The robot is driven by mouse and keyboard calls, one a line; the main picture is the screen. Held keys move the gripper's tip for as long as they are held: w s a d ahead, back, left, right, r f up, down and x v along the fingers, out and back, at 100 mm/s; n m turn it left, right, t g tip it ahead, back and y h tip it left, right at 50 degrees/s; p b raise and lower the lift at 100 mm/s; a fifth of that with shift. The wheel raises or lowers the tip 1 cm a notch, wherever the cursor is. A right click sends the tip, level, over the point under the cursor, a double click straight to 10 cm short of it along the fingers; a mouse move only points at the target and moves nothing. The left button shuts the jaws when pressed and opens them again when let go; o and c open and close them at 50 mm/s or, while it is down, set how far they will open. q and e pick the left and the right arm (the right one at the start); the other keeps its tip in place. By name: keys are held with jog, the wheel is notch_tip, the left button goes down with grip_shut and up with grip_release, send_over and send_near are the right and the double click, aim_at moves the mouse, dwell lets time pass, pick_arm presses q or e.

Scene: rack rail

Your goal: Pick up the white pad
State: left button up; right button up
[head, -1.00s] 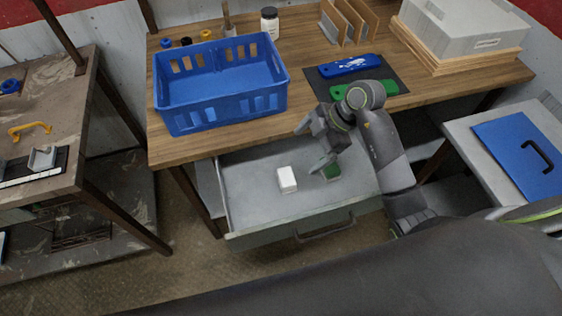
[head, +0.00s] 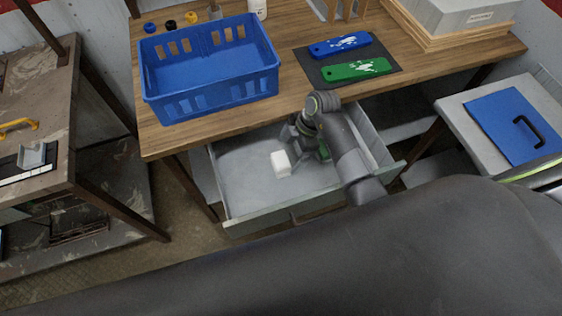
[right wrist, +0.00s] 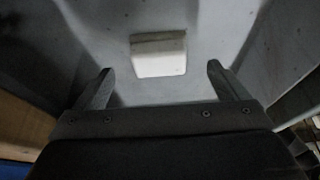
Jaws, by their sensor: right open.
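The white pad (head: 281,163) is a small pale block on the floor of the open grey drawer (head: 240,180). In the right wrist view the white pad (right wrist: 158,56) lies just beyond my fingertips, centred between them. My right gripper (head: 298,145) reaches down into the drawer beside the pad. In the right wrist view my right gripper (right wrist: 159,76) has its fingers spread wide with nothing held. A green object (head: 323,151) in the drawer is mostly hidden behind my right arm. My left gripper is not in view.
A blue crate (head: 210,97) stands on the wooden table (head: 290,97) above the drawer. A blue tool (head: 340,44) and a green tool (head: 356,69) lie on a dark mat (head: 392,58). The drawer walls surround the pad. The drawer's left part is clear.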

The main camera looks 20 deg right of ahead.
aim_at(281, 160)
jog(key=x, duration=0.4)
jog(key=shift+a+r+p, duration=0.2)
jog(key=shift+a+p, duration=0.15)
jog(key=shift+a, duration=0.05)
jog(key=shift+a+f, duration=0.25)
jog(key=shift+f, duration=0.4)
jog(key=shift+c, duration=0.2)
jog(key=c, duration=1)
